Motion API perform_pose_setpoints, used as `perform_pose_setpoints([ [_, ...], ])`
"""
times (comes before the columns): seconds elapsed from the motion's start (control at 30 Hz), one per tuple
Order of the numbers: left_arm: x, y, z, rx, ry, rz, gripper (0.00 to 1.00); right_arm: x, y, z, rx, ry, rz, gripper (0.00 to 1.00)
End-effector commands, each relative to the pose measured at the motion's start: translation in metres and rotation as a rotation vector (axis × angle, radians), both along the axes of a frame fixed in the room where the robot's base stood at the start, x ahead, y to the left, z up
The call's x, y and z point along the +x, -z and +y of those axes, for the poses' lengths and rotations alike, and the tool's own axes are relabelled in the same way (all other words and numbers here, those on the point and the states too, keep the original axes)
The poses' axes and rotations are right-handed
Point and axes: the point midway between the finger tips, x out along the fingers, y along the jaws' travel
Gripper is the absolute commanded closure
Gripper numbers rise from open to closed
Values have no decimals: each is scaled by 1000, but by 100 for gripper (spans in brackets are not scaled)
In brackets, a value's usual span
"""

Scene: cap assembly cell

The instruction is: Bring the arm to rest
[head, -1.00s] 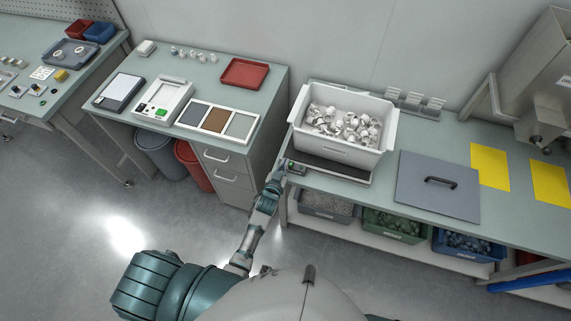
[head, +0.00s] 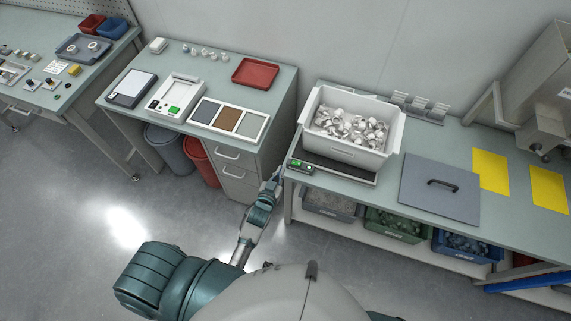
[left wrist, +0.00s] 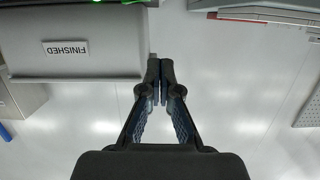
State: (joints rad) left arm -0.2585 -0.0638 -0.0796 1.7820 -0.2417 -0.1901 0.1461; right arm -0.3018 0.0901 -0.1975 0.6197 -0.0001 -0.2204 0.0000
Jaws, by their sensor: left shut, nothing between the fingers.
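My left gripper (head: 277,176) is at the front left corner of the right-hand bench, beside the small scale display (head: 302,166). In the left wrist view its two fingers (left wrist: 160,66) are together at the tips with nothing between them. The left arm reaches forward from the bottom of the head view. My right gripper is out of view.
A white bin (head: 343,152) of white parts stands on the scale on the right-hand bench. A grey lid (head: 425,200) lies right of it. In the left wrist view a "FINISHED" label (left wrist: 66,48) shows on a grey panel. Open floor (head: 90,220) lies at left.

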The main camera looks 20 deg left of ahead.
Motion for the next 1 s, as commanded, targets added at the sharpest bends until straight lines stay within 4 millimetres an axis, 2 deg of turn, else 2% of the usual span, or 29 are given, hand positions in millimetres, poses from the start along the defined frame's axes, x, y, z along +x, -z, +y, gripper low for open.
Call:
perform_pose_setpoints([
  [0.1, -12, -3, -1, -1, 0, 0, 100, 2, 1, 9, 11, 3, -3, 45],
  [0.27, -18, -6, -1, 0, 0, -2, 100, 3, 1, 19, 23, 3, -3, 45],
  [0.8, -18, -5, 1, -1, 1, -1, 100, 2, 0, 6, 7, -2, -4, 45],
  [0.9, -21, 11, -2, 0, 7, 29, 100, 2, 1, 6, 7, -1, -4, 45],
  [0.97, -26, 33, -4, 4, 16, 73, 100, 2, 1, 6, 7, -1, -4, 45],
  [1.0, -32, 55, -6, 8, 25, 115, 100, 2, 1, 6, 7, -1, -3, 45],
])
